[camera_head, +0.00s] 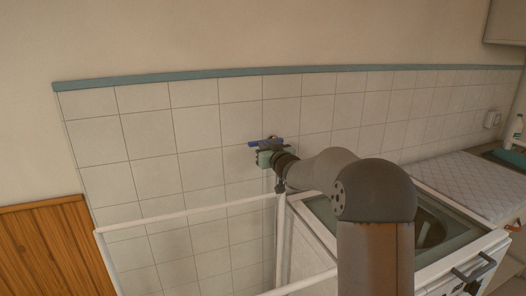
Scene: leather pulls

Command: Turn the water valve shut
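The water valve shows as a small blue handle (258,143) in front of the white tiled wall, left of centre in the head view. The handle looks about level. My gripper (268,153) is at the valve, right by the handle. My arm comes up from the lower right and hides part of the gripper and most of the valve body. A small greenish part shows just below the handle. I cannot tell whether the fingers touch the handle or are closed on it.
A white rail frame (170,215) stands in front of the wall, below the valve. Right of it is a stove (466,243) beside a counter with a quilted pale mat (470,181). A bottle (513,131) stands far right. A wooden panel (45,250) is at lower left.

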